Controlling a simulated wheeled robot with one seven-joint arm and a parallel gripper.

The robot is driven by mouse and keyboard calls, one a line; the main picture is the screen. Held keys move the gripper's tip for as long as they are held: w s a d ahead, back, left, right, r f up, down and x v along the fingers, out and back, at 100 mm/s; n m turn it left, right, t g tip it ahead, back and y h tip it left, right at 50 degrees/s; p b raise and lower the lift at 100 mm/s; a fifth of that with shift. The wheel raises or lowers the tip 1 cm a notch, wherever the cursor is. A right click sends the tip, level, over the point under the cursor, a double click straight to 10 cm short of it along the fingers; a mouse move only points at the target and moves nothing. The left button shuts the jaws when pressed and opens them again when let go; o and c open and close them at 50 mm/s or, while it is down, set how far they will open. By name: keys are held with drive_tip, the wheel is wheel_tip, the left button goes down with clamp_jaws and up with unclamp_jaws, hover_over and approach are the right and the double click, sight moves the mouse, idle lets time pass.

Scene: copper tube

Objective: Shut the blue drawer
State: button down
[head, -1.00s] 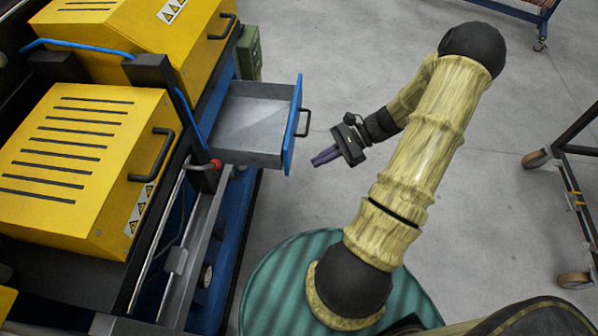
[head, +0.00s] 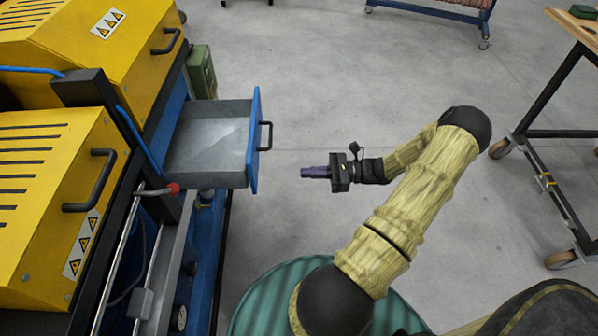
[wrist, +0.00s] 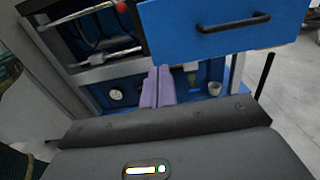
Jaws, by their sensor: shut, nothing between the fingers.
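The blue drawer (head: 253,140) stands pulled out from the side of the blue and yellow machine, with its grey tray (head: 208,142) empty. A black handle (head: 266,136) is on its blue front, which also shows at the top of the wrist view (wrist: 215,22). My gripper (head: 303,172) is shut and empty. It is to the right of the drawer front and apart from it, pointing left toward it. In the wrist view its purple fingers (wrist: 158,75) show together, below the drawer front in the picture.
The machine has yellow covers (head: 60,190) with black handles, and a red knob (head: 173,188) beside the drawer. A green box (head: 201,72) stands behind the drawer. A wheeled table (head: 550,130) is at right. The floor between is clear.

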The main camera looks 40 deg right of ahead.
sight(255, 174)
drive_tip(key=x, duration=1.2)
drive_tip(key=shift+b, duration=0.35)
drive_tip(key=shift+w+a, duration=0.2)
